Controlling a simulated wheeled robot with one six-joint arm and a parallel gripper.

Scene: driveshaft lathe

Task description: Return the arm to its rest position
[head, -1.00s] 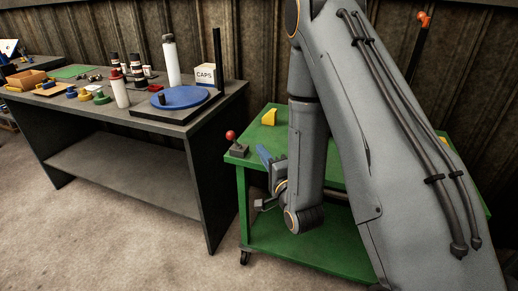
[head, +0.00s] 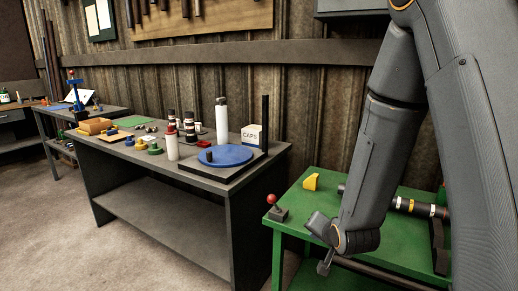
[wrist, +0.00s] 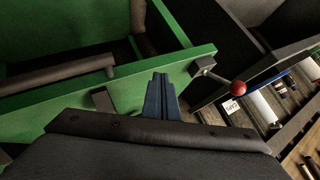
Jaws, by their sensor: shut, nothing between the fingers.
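In the wrist view my gripper (wrist: 160,80) shows as two blue fingers pressed together with nothing between them. They sit over the edge of the green cart (wrist: 85,80). In the head view my arm bends down on the right, with its wrist in front of the green cart (head: 277,243). The fingers cannot be made out there.
A red-knobbed lever (head: 272,199) stands on the cart's left corner, close to my wrist; its knob also shows in the wrist view (wrist: 238,88).

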